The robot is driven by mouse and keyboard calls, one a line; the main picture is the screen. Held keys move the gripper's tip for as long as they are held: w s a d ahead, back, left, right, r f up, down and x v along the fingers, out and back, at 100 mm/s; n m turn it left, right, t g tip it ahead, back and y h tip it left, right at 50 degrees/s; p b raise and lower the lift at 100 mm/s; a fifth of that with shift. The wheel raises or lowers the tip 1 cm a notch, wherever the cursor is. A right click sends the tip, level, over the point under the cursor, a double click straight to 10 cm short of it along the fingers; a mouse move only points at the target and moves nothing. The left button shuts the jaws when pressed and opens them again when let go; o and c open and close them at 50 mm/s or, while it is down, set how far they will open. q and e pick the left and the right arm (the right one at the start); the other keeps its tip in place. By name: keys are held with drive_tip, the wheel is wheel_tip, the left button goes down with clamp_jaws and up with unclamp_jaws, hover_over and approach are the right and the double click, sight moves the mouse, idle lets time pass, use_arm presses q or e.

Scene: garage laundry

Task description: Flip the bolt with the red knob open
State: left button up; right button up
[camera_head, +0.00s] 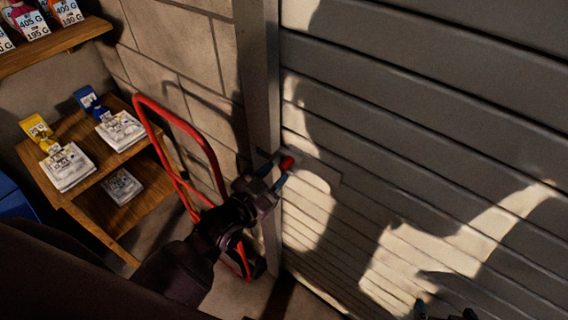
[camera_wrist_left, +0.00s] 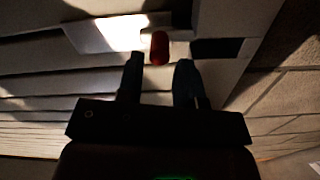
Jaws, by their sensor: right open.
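The bolt's red knob (camera_head: 287,163) sits on a flat metal plate (camera_head: 322,166) on the grey slatted garage door, beside the door frame. My left gripper (camera_head: 274,171) is right at the knob. In the left wrist view the knob (camera_wrist_left: 160,47) shows just beyond and between the two separated fingertips (camera_wrist_left: 158,62), with gaps on both sides. The left gripper is open and holds nothing. I cannot tell how deep the knob sits between the fingers. My right gripper (camera_head: 445,313) is open at the bottom edge, with only its fingertips showing.
A red hand truck (camera_head: 183,122) leans by the block wall, left of the door frame (camera_head: 260,90). A wooden shelf unit (camera_head: 137,206) with several packets stands further left. A blue bin (camera_head: 12,203) is at the left edge. The area before the door's right part looks clear.

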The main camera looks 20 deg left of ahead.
sight(282, 168)
use_arm(q)
drive_tip(key=shift+x, duration=2)
clamp_jaws()
